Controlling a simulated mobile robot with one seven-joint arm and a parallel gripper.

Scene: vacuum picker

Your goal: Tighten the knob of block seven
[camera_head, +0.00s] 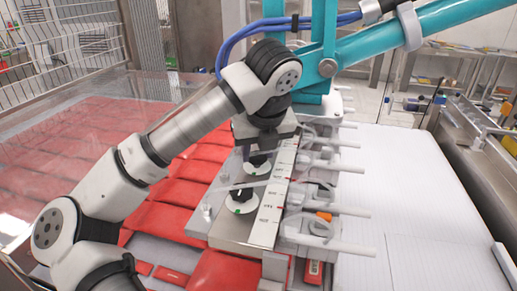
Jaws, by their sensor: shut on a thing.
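A row of metal blocks (234,226) runs along the vacuum picker, beside a white numbered strip (266,217). The nearer block carries a black knob (241,194) on a white round dial with a green mark. A second black knob on a white dial (257,169) sits further back. My gripper (261,154) points down at this further knob and is shut on it. Its fingers and palm hide part of the knob and the blocks behind. The numbers on the strip are too small to read surely, so I cannot tell which block is seven.
White tubes and fittings (325,215) line the right side of the strip. A teal arm with blue hoses (385,42) stands behind. A white ribbed surface (415,190) at right is clear.

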